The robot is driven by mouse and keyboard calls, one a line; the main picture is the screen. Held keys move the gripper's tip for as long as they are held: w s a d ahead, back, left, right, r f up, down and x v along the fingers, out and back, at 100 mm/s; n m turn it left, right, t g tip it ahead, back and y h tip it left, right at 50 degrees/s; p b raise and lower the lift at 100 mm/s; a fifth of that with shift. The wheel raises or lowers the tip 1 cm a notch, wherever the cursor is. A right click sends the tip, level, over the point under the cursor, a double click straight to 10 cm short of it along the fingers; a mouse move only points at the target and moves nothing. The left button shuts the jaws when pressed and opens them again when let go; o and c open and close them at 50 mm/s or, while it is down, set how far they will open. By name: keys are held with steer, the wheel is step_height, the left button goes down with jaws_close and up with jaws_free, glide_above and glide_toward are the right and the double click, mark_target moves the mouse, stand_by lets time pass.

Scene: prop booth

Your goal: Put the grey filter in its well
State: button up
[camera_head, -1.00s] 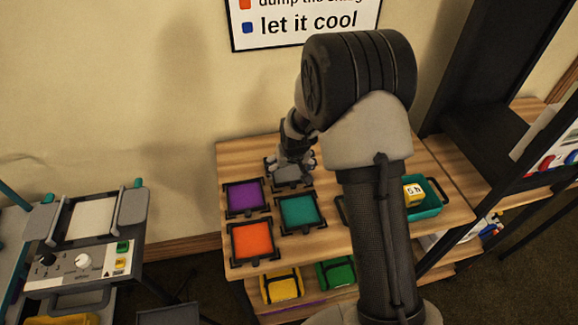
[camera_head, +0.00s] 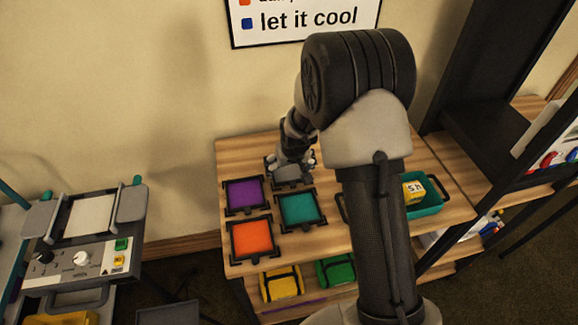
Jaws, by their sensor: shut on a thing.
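The grey filter (camera_head: 286,182) shows as a grey patch beneath my gripper (camera_head: 291,165), at the back of the wooden table. My gripper is shut on it, with the fingers partly hidden by my own wrist. A dark well frame shows around the grey patch, behind the teal square; I cannot tell whether the filter sits down in it or is just above it. Neighbouring framed wells hold a purple square (camera_head: 245,194), a teal square (camera_head: 299,209) and an orange square (camera_head: 252,238).
A teal bin (camera_head: 429,200) with a yellow block (camera_head: 413,192) stands right of my arm. Yellow (camera_head: 281,284) and green (camera_head: 336,270) cases lie on the lower shelf. A grey control machine (camera_head: 84,253) stands at left. The wall is close behind the table.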

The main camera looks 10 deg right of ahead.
steer(key=shift+f, duration=0.2)
steer(key=o, duration=0.8)
steer(key=shift+r, duration=0.15)
steer(key=v, duration=1.2)
